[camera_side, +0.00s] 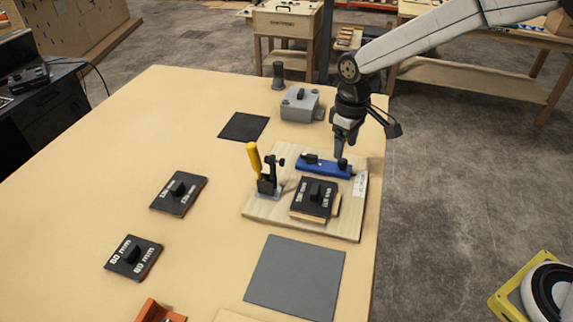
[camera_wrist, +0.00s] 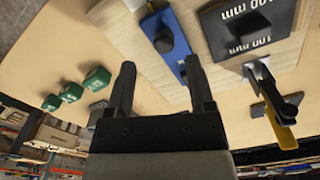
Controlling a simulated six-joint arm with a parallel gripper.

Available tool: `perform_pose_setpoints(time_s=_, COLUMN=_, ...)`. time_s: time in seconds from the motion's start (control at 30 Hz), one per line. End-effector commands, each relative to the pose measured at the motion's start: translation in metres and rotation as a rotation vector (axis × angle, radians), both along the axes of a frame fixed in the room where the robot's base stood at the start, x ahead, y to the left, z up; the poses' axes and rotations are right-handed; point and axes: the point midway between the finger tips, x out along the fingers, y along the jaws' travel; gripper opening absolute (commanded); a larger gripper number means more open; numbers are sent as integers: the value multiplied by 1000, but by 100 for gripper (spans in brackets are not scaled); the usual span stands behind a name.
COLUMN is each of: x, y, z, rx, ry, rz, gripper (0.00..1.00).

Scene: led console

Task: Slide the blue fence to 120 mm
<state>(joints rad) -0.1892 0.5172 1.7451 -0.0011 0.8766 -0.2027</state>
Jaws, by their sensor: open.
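The blue fence (camera_side: 322,168) lies across the far part of the wooden board, with a black knob on top near each end. It also shows in the wrist view (camera_wrist: 180,48). My gripper (camera_side: 343,149) points down just above the fence's right end, close to the knob there. In the wrist view my gripper's fingers (camera_wrist: 157,70) are apart, with nothing held between them. Whether a finger touches the knob cannot be told. A black block marked 100 mm (camera_wrist: 236,22) sits in front of the fence; it also shows in the side view (camera_side: 313,196).
A clamp with a yellow handle (camera_side: 256,160) stands at the board's left. A white scale label (camera_side: 360,185) is on the board's right edge. Blocks marked 120 mm (camera_side: 168,202) and 80 mm (camera_side: 124,266) lie left. A grey box (camera_side: 298,110) stands behind. Grey mat (camera_side: 295,277) in front.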

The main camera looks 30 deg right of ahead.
Motion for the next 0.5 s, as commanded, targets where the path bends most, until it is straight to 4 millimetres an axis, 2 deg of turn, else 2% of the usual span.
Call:
perform_pose_setpoints(time_s=0.2, x=1, y=0, z=28, rx=1, ry=-4, rz=0, gripper=69)
perform_pose_setpoints(time_s=0.5, x=1, y=-1, z=41, rx=0, ry=-2, rz=0, gripper=69)
